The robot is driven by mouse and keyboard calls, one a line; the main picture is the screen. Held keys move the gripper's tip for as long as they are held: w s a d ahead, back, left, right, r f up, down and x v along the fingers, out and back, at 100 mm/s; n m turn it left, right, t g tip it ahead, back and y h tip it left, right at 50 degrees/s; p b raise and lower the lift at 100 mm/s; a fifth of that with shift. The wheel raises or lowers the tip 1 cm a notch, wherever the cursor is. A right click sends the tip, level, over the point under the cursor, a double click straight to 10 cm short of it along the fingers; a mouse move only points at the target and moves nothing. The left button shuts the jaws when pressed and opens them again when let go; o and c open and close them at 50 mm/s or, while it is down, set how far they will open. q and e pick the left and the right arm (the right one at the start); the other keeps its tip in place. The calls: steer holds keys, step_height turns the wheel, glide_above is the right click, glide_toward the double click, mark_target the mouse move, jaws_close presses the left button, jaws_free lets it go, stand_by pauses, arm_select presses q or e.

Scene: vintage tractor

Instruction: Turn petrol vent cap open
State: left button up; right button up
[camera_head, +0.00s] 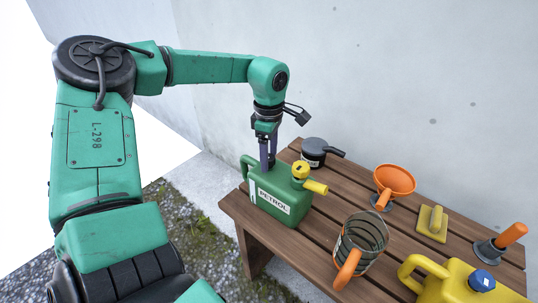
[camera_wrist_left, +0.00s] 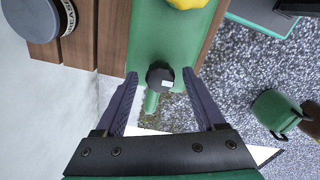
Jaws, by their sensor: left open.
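The green petrol can (camera_head: 262,208) stands upright at the left end of the wooden bench, with a large yellow cap (camera_head: 300,171) and a yellow spout (camera_head: 316,187) on top. In the left wrist view a small black vent cap (camera_wrist_left: 155,72) with a pale mark sits on the can's green top (camera_wrist_left: 150,38), near the handle. My left gripper (camera_head: 268,164) points down over the can's rear top. Its two purple fingers are open, one on each side of the vent cap, with a visible gap to it.
A dark grease tin (camera_head: 313,152) stands behind the can. A pale wall is behind.

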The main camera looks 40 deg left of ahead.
arm_select(q)
jaws_close()
